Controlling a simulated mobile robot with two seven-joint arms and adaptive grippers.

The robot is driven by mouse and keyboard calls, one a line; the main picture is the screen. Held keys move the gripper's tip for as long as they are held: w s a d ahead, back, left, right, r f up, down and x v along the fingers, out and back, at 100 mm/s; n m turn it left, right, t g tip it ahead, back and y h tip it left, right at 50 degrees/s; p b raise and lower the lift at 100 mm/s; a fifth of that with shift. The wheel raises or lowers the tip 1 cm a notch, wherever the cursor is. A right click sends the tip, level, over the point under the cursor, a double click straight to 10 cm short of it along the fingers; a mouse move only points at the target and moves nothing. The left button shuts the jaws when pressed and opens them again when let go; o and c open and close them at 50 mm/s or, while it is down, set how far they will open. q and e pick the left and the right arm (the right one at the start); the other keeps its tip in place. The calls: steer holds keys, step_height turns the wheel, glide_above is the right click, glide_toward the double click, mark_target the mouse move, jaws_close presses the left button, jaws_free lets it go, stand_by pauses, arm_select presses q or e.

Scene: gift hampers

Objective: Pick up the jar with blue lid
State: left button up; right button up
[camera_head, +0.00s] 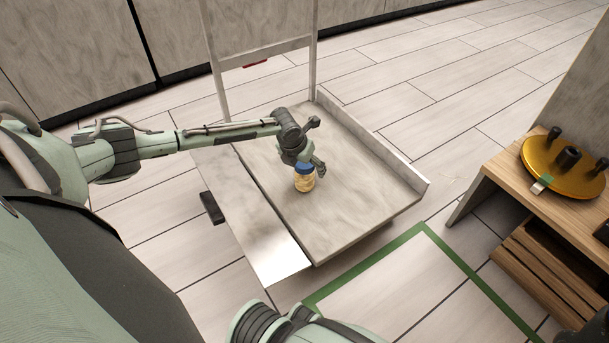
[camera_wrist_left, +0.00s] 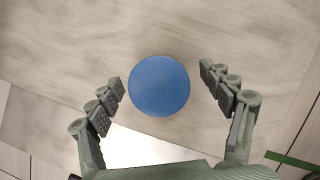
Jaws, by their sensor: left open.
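The jar with blue lid (camera_head: 304,181) stands upright on a wood-grained platform, with yellowish contents under its lid. My left gripper (camera_head: 309,170) is right above and around the top of the jar in the head view. In the left wrist view the blue lid (camera_wrist_left: 159,85) lies between the two fingers of my open left gripper (camera_wrist_left: 164,88), with a gap on each side. The jar's body is hidden under the lid there. My right gripper is not in view; only a part of my right arm shows at the bottom of the head view.
The platform (camera_head: 350,215) has a low wall along its right edge and an upright frame (camera_head: 316,60) at its back. A wooden shelf unit (camera_head: 520,200) at the right carries a golden round object (camera_head: 565,172). A green line (camera_head: 375,259) marks the floor in front.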

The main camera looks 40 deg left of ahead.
arm_select(q)
steer(key=shift+c, duration=0.5)
steer(key=c, duration=1.5)
steer(key=shift+r, duration=0.2)
